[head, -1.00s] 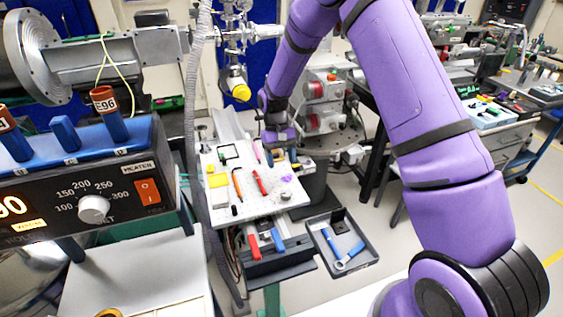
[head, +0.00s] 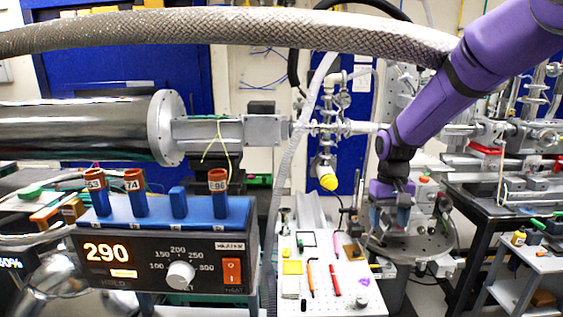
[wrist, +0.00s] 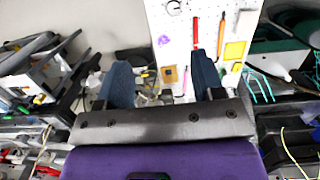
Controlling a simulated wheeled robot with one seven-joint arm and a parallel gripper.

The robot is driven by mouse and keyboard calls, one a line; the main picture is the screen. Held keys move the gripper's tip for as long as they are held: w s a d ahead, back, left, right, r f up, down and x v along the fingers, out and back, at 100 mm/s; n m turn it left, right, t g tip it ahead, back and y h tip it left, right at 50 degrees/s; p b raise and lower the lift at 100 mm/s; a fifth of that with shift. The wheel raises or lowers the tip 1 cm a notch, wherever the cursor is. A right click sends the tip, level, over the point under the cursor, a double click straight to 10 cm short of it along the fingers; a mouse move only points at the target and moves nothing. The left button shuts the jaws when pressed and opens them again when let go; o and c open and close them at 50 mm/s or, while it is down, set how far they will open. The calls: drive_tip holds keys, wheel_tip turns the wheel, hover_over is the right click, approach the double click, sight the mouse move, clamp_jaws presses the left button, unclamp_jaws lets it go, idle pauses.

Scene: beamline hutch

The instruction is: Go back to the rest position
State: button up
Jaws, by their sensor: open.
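My gripper (wrist: 163,85) shows in the wrist view with its two blue-grey fingers apart and nothing between them. In the head view my purple arm comes down from the upper right, and its wrist end hangs at the right of the white perforated board (head: 328,296).
A heater block (head: 165,255) reading 290, with several vials in its top, stands at the left front. A braided hose (head: 240,32) crosses the top. A steel beam pipe (head: 80,130) runs in from the left. A round stage (head: 415,245) stands behind my wrist.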

drive_tip(key=s+d+r+t, duration=0.2)
drive_tip(key=s+r, duration=0.6)
drive_tip(key=s, duration=0.2)
drive_tip(key=s+d+r+t, duration=0.2)
drive_tip(key=s+r+t, duration=0.1)
drive_tip(key=s+r, duration=0.55)
drive_tip(key=s+t, duration=0.2)
drive_tip(key=s, duration=0.8)
drive_tip(key=shift+d, duration=0.25)
